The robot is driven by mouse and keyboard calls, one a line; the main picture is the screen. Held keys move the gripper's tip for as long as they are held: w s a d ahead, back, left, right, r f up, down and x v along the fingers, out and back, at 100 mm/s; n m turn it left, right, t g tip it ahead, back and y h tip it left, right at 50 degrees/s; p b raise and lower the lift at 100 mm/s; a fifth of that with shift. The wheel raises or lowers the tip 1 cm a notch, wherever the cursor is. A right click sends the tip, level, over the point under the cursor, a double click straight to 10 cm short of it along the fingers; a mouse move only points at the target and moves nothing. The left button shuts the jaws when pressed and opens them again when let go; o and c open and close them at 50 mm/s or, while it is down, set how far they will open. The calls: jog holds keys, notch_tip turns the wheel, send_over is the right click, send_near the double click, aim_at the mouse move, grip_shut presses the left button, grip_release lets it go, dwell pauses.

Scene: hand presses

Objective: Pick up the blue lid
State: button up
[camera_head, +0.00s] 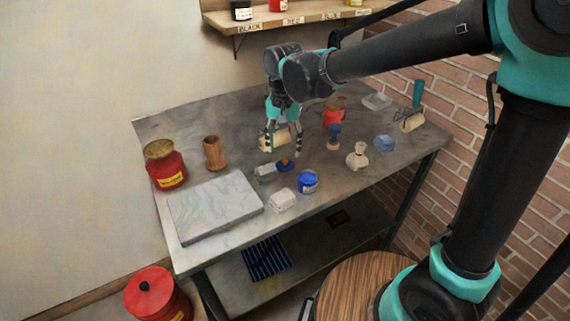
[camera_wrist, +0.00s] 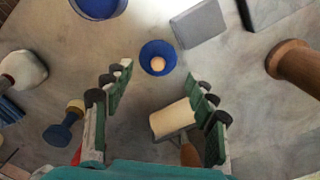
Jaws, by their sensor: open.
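The blue lid (camera_wrist: 158,58) is a round blue disc with a small tan knob at its centre. In the wrist view it lies on the table just beyond my fingertips, between their lines. In the head view the blue lid (camera_head: 285,166) lies near the middle of the table, in front of my gripper. My gripper (camera_head: 283,148) points down with its fingers spread. In the wrist view my gripper (camera_wrist: 158,78) is open, with nothing held between the fingers. A blue jar (camera_head: 307,181) stands in front and to the right of the lid.
A cream roller (camera_wrist: 172,118) lies between my fingers' lines, near the right one. A grey block (camera_wrist: 198,22) sits close to the lid. A blue-and-wood stamp (camera_wrist: 65,125) stands left. A wooden cup (camera_head: 213,153), red can (camera_head: 165,166) and pale slab (camera_head: 213,208) occupy the table's left.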

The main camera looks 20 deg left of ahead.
aim_at(285, 159)
notch_tip(285, 159, down, 5)
jog(key=shift+d+r, duration=0.1)
jog(key=shift+d, duration=0.05)
jog(key=shift+c, duration=0.3)
jog(key=c, duration=1)
